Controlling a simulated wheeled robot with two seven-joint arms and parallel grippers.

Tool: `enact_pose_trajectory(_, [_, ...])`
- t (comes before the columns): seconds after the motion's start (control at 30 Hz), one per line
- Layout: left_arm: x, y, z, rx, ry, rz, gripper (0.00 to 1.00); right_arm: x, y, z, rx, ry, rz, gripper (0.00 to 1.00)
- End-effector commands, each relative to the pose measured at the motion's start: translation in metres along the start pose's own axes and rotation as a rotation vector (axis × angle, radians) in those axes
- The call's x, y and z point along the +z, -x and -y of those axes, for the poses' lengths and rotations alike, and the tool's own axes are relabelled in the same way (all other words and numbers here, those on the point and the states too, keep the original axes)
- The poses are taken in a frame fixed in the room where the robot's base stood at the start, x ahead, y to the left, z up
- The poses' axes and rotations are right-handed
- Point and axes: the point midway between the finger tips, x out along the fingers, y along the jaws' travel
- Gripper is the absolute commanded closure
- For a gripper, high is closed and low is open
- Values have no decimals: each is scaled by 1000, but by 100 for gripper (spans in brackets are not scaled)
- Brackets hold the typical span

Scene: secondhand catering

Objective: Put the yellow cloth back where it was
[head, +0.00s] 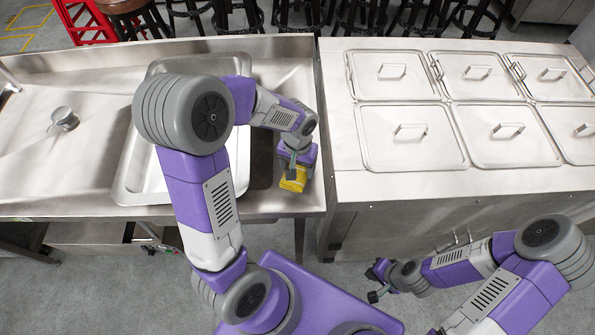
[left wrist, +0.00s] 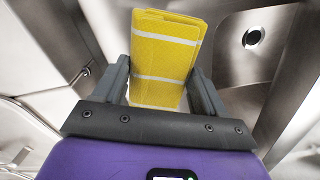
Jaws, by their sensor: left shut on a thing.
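The yellow cloth (head: 293,180) is a folded piece with white stripes. In the left wrist view the cloth (left wrist: 163,60) stands between the two fingers. My left gripper (head: 295,170) is shut on it, over the front right part of the steel sink unit. The left gripper's fingers (left wrist: 160,92) also show in the left wrist view, one on each side of the cloth. Whether the cloth touches the steel beneath is hard to tell. My right gripper (head: 375,280) is low in front of the steel counter, holding nothing that I can see; its fingers look apart.
A drain hole (left wrist: 253,37) shows in the left wrist view. To the right, a counter (head: 340,150) has several lidded pans (head: 400,150).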

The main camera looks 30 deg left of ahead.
Motion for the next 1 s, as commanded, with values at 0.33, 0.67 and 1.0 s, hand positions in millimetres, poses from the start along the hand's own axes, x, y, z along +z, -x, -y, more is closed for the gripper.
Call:
enact_pose_trajectory(0.33, [0, -27, 0, -1, -2, 2, 57, 0, -5, -2, 0, 0, 0, 100])
enact_pose_trajectory(0.67, [0, -30, 0, -1, -2, 2, 12, 0, -8, -3, 0, 0, 0, 100])
enact_pose_trajectory(1.0, [0, -29, 0, -1, -2, 2, 3, 0, -7, -3, 0, 0, 0, 100])
